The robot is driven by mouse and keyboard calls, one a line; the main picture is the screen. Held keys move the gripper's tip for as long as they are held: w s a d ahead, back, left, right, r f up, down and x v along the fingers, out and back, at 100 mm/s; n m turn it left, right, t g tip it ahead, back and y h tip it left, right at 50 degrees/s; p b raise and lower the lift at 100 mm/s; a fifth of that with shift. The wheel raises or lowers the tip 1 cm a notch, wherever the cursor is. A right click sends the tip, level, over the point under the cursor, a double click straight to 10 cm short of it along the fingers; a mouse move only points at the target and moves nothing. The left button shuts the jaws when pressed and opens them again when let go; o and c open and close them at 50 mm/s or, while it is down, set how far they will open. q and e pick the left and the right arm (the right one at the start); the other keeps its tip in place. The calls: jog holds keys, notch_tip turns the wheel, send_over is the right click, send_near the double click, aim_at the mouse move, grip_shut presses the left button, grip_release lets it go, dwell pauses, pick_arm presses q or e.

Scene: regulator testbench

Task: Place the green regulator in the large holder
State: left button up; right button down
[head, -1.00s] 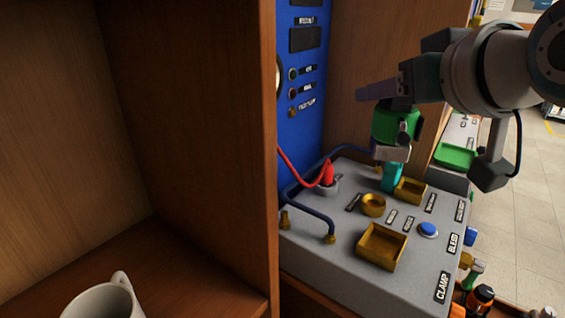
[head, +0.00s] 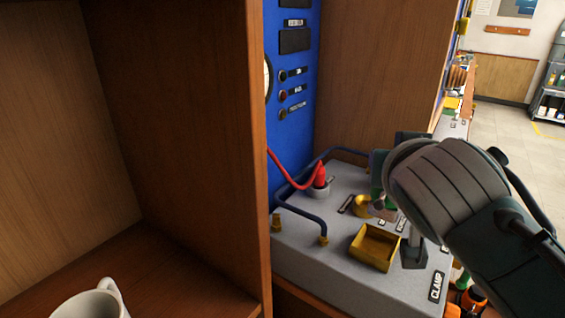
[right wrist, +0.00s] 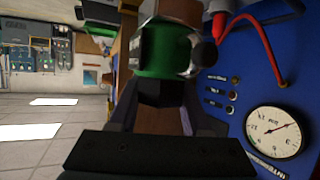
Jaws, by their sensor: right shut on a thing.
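The green regulator is held in my right gripper (right wrist: 165,88); in the right wrist view its green body (right wrist: 163,55) sits between the two dark fingers. In the head view only a small green part of the regulator (head: 378,180) shows beside my right forearm, which hides most of it and the gripper. The large holder, a brass square open tray (head: 360,257), is at the front of the grey bench and looks empty. The regulator shows behind this holder and above the bench; its exact height is unclear. My left gripper is not in view.
A round brass holder (head: 362,206) stands behind the large one, partly covered. A red hose (head: 290,180) and blue pipes (head: 302,222) lie left on the grey bench (head: 310,262).

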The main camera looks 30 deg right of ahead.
notch_tip(320, 180, down, 4)
jog(key=shift+r+b, duration=0.1)
jog(key=shift+b, duration=0.25)
jog(key=shift+f+b, duration=0.55)
jog(key=shift+f, duration=1.35)
jog(key=shift+f, duration=0.1)
